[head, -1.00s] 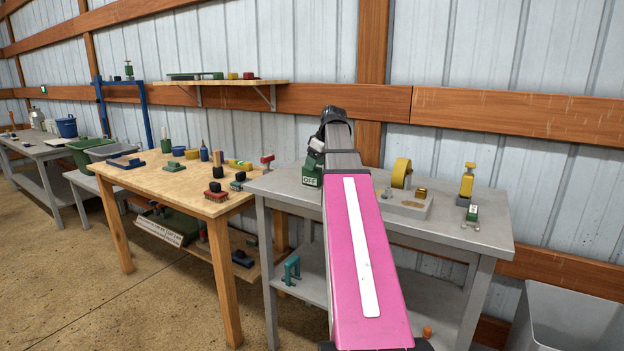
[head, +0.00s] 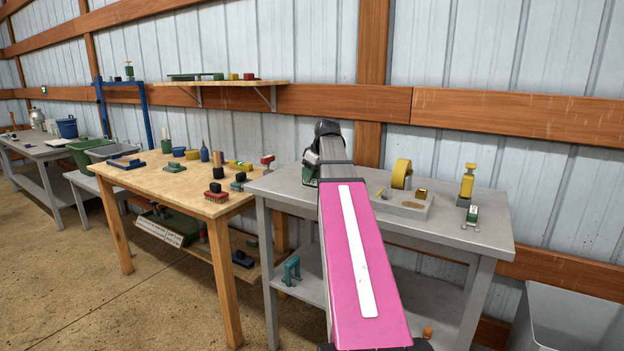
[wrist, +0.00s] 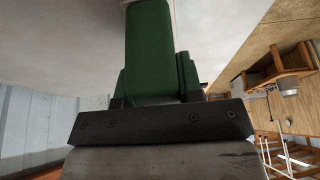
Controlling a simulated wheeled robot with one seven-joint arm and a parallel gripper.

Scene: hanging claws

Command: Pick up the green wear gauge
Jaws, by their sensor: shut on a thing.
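The green wear gauge (wrist: 150,45) fills the upper middle of the wrist view as a tall green block. My gripper (wrist: 155,92) is shut on it. In the head view the green block with a white label (head: 310,177) stands at the left end of the grey table. My gripper (head: 311,160) is right over it, and my wrist covers part of the block and label. The fingertips are mostly hidden in the head view. I cannot tell whether the block is clear of the tabletop.
On the same grey table (head: 450,230) are a grey base with a yellow ring (head: 402,174), a yellow-topped device (head: 466,182) and a small green-and-white piece (head: 472,215). A wooden table (head: 170,180) with several small tools stands to the left. A grey bin (head: 570,320) is at lower right.

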